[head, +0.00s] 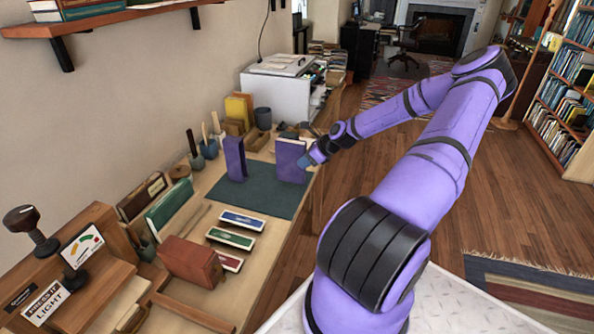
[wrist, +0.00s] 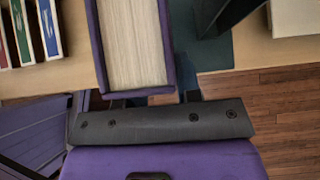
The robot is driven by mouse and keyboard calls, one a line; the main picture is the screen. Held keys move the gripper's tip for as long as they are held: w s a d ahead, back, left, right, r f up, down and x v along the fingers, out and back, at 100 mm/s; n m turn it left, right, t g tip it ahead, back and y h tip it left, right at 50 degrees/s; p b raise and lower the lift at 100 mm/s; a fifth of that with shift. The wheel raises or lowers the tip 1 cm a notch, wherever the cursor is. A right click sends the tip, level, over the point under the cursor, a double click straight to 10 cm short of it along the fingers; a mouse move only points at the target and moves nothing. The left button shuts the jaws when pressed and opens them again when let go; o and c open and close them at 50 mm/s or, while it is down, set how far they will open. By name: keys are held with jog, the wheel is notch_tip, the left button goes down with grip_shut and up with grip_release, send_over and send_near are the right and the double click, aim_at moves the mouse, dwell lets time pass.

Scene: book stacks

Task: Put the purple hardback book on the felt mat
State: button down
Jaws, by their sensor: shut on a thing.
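The purple hardback book (head: 291,162) is upright at the right side of the dark green felt mat (head: 262,203). I cannot tell whether its lower edge touches the mat. In the wrist view the book (wrist: 134,48) shows its pale page block between purple covers. My gripper (head: 308,160) is shut on the book from the right side. In the wrist view my gripper (wrist: 152,97) has its fingers at the book's near end, with their tips partly hidden. The mat also shows in the wrist view (wrist: 214,56).
Another upright purple piece (head: 236,159) stands on the mat's left part. Blue, green and red flat boxes (head: 230,238) and a red-brown block (head: 190,262) lie nearer. Cups with tools (head: 208,147), yellow books (head: 239,108) and a white machine (head: 277,85) stand behind.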

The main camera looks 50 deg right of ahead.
jog(key=shift+w+a+f, duration=0.25)
jog(key=shift+a+f, duration=0.15)
jog(key=shift+f, duration=0.25)
jog(key=shift+w+a+f, duration=0.25)
jog(key=shift+a+f, duration=0.15)
jog(key=shift+f, duration=0.2)
jog(key=shift+w+a+f, duration=0.25)
jog(key=shift+a+f, duration=0.15)
jog(key=shift+f, duration=0.25)
jog(key=c, duration=0.8)
grip_release()
jog(key=shift+f, duration=0.1)
